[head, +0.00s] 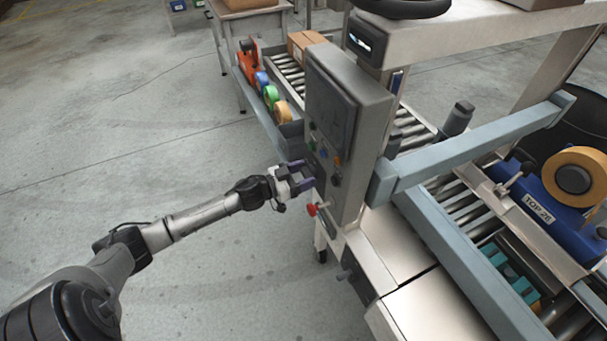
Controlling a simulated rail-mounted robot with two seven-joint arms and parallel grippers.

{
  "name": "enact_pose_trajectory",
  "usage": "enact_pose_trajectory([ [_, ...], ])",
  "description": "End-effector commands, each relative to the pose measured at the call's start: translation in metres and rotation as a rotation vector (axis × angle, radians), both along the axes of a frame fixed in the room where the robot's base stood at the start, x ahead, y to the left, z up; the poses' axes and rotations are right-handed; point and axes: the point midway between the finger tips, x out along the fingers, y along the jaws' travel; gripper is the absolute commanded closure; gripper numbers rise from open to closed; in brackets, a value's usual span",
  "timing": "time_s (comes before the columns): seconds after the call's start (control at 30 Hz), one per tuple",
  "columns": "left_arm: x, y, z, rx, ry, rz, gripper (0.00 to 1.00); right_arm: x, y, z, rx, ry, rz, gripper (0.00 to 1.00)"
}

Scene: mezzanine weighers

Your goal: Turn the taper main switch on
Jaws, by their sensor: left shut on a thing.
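The taper's grey control box (346,125) stands upright at the centre, with small coloured buttons on its lower front. My left gripper (309,178) reaches in from the left to this lower front. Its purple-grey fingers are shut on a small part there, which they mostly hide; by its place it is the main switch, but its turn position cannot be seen. A red knob (312,209) sticks out just below the gripper. A dark knob (336,180) sits to the right of the fingers. My right gripper is out of view.
The taper's frame bar (475,143) and roller bed lie to the right, with a tape roll (573,178) on a blue head. A carton (304,43) and tape rolls (271,96) stand behind the box. The floor at left is clear.

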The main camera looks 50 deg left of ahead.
Motion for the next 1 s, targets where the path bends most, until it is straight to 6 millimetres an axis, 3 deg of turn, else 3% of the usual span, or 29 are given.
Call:
enact_pose_trajectory([
  [0.13, 0.0, 0.0, 0.0, 0.0, 0.0, -0.001, 0.62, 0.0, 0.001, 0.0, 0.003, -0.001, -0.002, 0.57],
  [0.47, 0.0, -0.001, 0.002, 0.067, -0.023, -0.001, 0.62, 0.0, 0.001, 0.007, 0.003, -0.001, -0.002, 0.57],
  [1.0, -0.001, -0.003, 0.002, 0.516, -0.169, -0.001, 0.62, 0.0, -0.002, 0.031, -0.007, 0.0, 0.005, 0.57],
])
